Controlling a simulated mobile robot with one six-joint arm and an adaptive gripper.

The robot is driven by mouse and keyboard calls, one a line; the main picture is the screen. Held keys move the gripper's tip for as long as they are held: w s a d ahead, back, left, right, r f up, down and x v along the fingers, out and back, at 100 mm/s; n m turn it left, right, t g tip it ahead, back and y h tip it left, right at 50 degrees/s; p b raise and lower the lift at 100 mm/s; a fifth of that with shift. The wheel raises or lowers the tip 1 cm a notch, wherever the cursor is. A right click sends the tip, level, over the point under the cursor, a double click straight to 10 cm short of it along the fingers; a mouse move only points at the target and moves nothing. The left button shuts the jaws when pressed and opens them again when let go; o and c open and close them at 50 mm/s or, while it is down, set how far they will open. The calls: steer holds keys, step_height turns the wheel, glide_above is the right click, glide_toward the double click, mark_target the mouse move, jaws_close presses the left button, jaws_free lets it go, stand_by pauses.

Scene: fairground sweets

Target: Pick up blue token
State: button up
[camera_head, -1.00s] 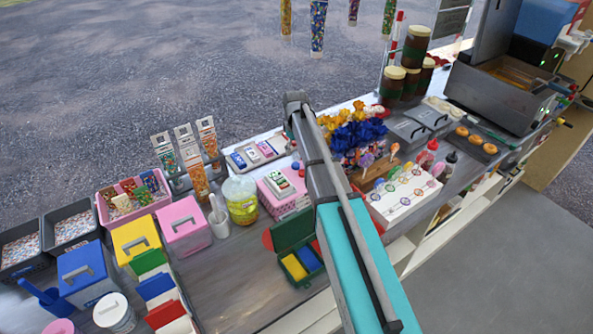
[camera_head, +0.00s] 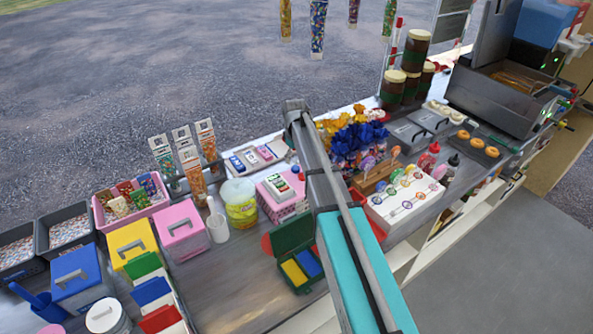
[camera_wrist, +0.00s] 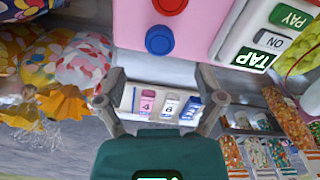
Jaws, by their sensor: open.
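The blue token (camera_wrist: 159,40) is a small round disc at the top middle of the wrist view, by the edge of a pink box (camera_wrist: 140,22). It is just beyond my gripper (camera_wrist: 161,76), roughly centred between the two fingers. The fingers are spread wide, with nothing between them. A red token (camera_wrist: 170,5) lies just above the blue one, cut by the frame edge. In the head view, a small blue spot that looks like the blue token (camera_head: 296,168) shows beside the pink box (camera_head: 272,206); my gripper is hidden there behind my arm.
A card reader (camera_wrist: 272,30) sits at the wrist view's upper right. A white tray with pink, white and blue numbered pieces (camera_wrist: 147,104) lies beyond the fingers. Wrapped sweets (camera_wrist: 75,60) crowd the left. In the head view, a green open box (camera_head: 294,250) stands near my arm.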

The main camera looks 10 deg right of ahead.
mark_target(295, 167)
steer(key=shift+f+b, duration=2.25)
steer(key=shift+f, duration=0.15)
steer(key=c, duration=0.9)
